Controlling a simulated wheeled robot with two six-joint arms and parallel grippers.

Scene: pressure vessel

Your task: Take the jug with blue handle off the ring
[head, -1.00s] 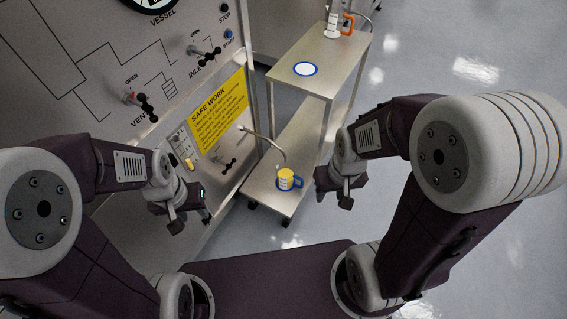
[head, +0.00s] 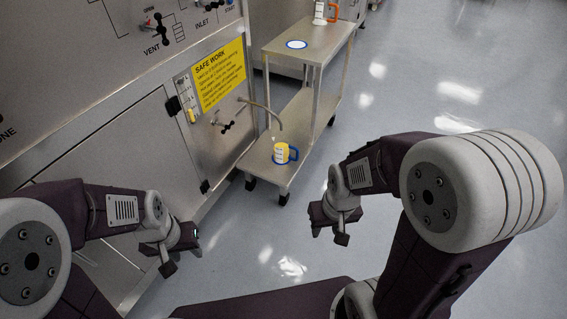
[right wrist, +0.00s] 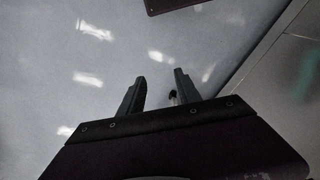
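The jug with blue handle (head: 281,153) stands upright on the lower shelf of a steel trolley, with yellow in it and its handle to the right. A blue ring (head: 275,162) shows under its base, and the jug appears to stand on it. A thin curved spout pipe (head: 268,108) from the panel ends just above the jug. My left gripper (head: 182,258) is open and empty, low at the left and well short of the jug. My right gripper (head: 329,234) is open and empty, nearer and to the right of the jug; the right wrist view shows its fingers apart (right wrist: 160,80) over bare floor.
The steel panel with valves and a yellow safe work sign (head: 219,75) stands left of the trolley. The floor right and in front is clear.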

